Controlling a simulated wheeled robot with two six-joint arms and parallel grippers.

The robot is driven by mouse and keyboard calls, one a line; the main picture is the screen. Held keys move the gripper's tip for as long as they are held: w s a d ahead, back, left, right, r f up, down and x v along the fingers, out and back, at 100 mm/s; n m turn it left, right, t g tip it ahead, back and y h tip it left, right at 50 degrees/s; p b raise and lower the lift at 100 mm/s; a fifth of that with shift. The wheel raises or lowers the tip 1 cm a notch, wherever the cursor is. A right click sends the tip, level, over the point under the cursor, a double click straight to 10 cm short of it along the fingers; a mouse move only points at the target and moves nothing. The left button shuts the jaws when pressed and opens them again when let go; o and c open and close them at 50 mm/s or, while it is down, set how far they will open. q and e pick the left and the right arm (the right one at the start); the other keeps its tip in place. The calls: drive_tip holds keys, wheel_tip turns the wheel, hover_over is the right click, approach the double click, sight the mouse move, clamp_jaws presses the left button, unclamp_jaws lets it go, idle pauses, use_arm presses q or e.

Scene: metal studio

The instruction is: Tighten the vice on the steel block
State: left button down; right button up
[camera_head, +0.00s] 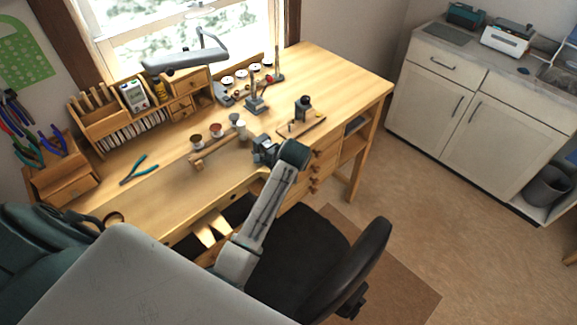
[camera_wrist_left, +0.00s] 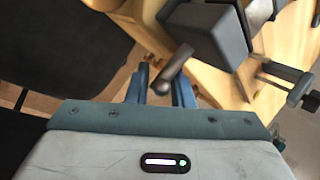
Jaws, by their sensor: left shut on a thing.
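The dark grey vice (camera_wrist_left: 207,38) is at the bench's front edge, upper middle of the left wrist view. Its thin bar handle (camera_wrist_left: 178,62) slants down from the body to a round end. My left gripper (camera_wrist_left: 162,82) has its blue fingers on either side of that handle, shut on it near the end. In the head view the vice (camera_head: 262,148) is a small dark shape at the front edge, partly covered by my left gripper (camera_head: 272,150) and wrist. I cannot clearly separate the steel block from the vice jaws. My right gripper is not in view.
The wooden bench (camera_head: 330,75) carries teal pliers (camera_head: 139,170), a wooden stand with small cups (camera_head: 215,131), and a dark tool on a board (camera_head: 302,112). A black-knobbed clamp screw (camera_wrist_left: 302,92) sits right of the vice.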

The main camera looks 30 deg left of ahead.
use_arm(q)
drive_tip(key=shift+w+a+r, duration=0.1)
drive_tip(key=shift+w+r, duration=0.05)
drive_tip(key=shift+r, duration=0.1)
drive_tip(key=c, duration=1.6)
unclamp_jaws()
drive_tip(key=shift+o, duration=1.2)
drive_tip(key=shift+f, duration=0.2)
drive_tip(key=b+v, duration=0.3)
drive_tip(key=v, duration=0.8)
drive_tip(key=shift+f, duration=0.1)
